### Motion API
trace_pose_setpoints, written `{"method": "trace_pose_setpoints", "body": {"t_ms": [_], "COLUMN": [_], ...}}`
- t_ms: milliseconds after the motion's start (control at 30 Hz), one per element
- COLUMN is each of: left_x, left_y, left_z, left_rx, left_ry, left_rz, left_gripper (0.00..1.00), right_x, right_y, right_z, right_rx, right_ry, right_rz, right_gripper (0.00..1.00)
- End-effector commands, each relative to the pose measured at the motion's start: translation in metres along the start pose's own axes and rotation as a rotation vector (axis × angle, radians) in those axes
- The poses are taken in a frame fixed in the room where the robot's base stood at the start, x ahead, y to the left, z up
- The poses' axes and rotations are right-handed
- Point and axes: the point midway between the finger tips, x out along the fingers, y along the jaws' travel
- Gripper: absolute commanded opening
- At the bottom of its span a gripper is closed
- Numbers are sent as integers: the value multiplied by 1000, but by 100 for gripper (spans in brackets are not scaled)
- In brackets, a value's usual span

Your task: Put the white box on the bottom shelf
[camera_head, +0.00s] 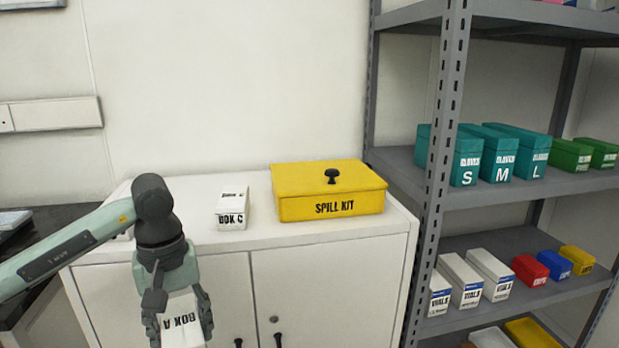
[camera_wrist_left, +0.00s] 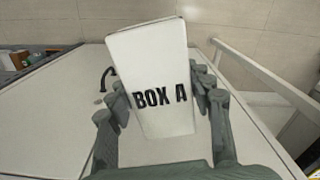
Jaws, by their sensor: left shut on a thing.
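My left gripper (camera_head: 178,318) is shut on a white box labelled BOX A (camera_head: 183,322), held in front of the white cabinet. In the left wrist view the fingers (camera_wrist_left: 165,105) grip the sides of BOX A (camera_wrist_left: 152,65). Another white box, labelled BOX C (camera_head: 232,208), stands on the cabinet top. The grey shelf rack stands at the right; its lowest visible shelf (camera_head: 455,342) is partly cut off by the frame edge. My right gripper is not in view.
A yellow spill kit (camera_head: 300,192) sits on the white cabinet (camera_head: 190,222). The middle shelf (camera_head: 540,297) holds white vials boxes (camera_head: 490,272) and small red, blue and yellow boxes. Teal glove boxes (camera_head: 500,155) stand above. The rack's perforated post (camera_head: 440,140) stands beside the cabinet.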

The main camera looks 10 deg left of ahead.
Motion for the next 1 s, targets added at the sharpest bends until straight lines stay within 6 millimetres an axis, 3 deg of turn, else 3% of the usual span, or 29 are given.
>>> {"method": "trace_pose_setpoints", "body": {"t_ms": [33, 100, 300, 700, 767, 1000], "left_x": [0, 2, 7, 12, 12, 12], "left_y": [17, 33, 58, 61, 61, 61], "left_z": [5, 11, 22, 22, 23, 23], "left_rx": [125, 279, 533, 575, 574, 574], "left_ry": [1, 1, 1, 3, 1, 0], "left_rz": [4, 3, 0, -1, 0, 0], "left_gripper": [13, 13, 13, 13, 13, 13], "right_x": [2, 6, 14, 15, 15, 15], "right_y": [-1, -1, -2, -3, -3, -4], "right_z": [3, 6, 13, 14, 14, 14], "right_rx": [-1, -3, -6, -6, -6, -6], "right_ry": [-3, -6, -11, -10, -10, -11], "right_rz": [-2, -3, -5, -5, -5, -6], "right_gripper": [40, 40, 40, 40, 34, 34]}}
